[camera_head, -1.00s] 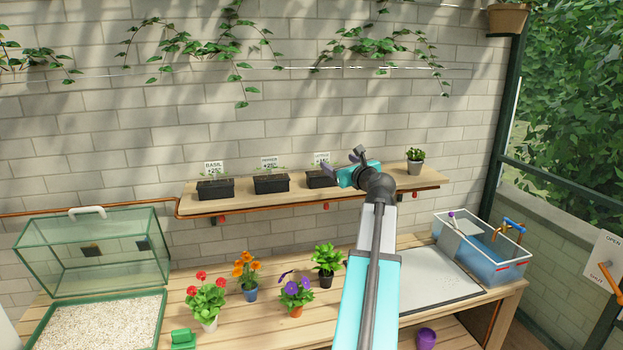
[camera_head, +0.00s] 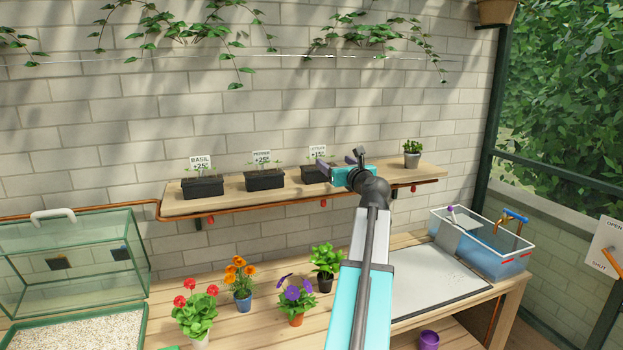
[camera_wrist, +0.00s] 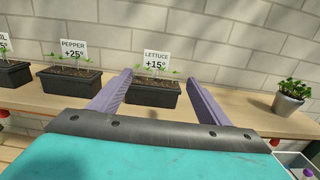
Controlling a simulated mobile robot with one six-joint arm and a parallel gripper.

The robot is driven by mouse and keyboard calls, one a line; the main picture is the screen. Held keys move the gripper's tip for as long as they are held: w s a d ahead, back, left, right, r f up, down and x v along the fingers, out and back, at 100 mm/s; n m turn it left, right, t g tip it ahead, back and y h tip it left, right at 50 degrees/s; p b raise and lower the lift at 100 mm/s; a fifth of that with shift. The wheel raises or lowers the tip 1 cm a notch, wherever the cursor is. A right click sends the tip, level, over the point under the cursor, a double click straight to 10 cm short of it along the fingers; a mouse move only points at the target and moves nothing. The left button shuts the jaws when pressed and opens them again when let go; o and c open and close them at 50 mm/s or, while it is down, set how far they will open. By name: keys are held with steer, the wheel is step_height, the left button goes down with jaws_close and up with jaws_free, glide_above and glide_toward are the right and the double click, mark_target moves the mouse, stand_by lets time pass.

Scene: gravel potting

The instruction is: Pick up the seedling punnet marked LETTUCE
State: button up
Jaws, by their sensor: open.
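The LETTUCE punnet (camera_wrist: 152,95) is a black tray of small seedlings with a white sign reading LETTUCE +15°. It sits on the wooden wall shelf, and in the head view the punnet (camera_head: 314,174) is partly hidden behind my gripper. My gripper (camera_wrist: 163,84) is open and empty, its two purple fingers pointing at the shelf. In the wrist view the punnet shows between the fingertips, beyond them. The left finger overlaps the punnet's left end in this view. I cannot tell the exact gap. The gripper also shows in the head view (camera_head: 334,165).
The PEPPER punnet (camera_head: 265,180) and BASIL punnet (camera_head: 203,187) stand to the left on the shelf (camera_head: 232,203). A potted plant (camera_head: 412,154) stands to the right. Flower pots, a glass case (camera_head: 75,258) and a water tank (camera_head: 480,248) are on the bench below.

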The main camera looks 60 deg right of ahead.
steer(key=shift+w+a, duration=0.15)
steer(key=shift+w, duration=0.05)
steer(key=p, duration=0.2)
glide_toward(318, 153)
steer(key=x, duration=0.4)
steer(key=shift+w+d+r, duration=0.15)
steer(key=shift+w+d, duration=0.1)
steer(key=shift+w, duration=0.1)
stand_by(0.4)
steer(key=shift+p+x, duration=0.8)
steer(key=shift+x, duration=1.8)
steer(key=c, duration=1.7)
